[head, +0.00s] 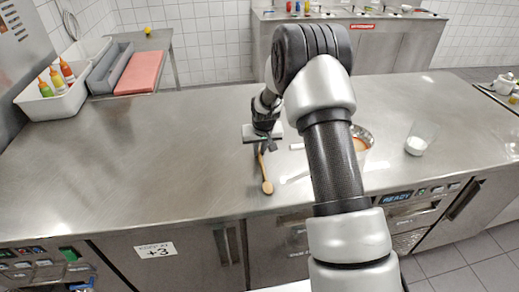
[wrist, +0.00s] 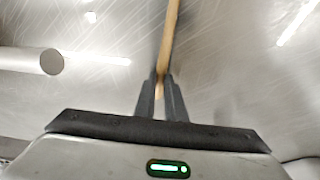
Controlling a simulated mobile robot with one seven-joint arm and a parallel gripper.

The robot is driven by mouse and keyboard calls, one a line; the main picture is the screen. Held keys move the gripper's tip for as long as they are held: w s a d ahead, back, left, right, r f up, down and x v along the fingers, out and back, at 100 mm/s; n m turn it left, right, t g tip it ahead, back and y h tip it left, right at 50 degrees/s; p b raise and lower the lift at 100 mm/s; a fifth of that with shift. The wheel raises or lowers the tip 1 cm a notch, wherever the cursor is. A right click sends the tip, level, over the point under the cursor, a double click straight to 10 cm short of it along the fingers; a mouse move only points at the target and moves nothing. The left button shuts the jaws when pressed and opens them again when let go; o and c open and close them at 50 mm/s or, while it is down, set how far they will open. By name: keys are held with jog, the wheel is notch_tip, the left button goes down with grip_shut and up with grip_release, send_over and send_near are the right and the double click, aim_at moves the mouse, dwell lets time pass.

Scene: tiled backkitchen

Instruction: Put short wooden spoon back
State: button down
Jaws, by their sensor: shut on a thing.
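The short wooden spoon (head: 266,183) hangs below my gripper in the head view, its rounded end toward the counter's front edge. Its wooden handle also shows in the wrist view (wrist: 171,40), running up from between the fingers. My gripper (head: 265,146) is shut on the spoon's handle over the middle of the steel counter; the two dark fingers close around it in the wrist view (wrist: 161,95). I cannot tell whether the spoon touches the counter. The far end of the spoon lies outside the wrist view.
A steel pot with orange contents (head: 362,140) stands partly behind my arm. A clear container with something white (head: 418,141) stands to its right. A white bin (head: 57,96) with sauce bottles and a pink board (head: 135,74) are at the left. The left counter (head: 130,150) is clear.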

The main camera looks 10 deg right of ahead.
jog(key=shift+f, duration=0.1)
jog(key=c, duration=1.8)
grip_release()
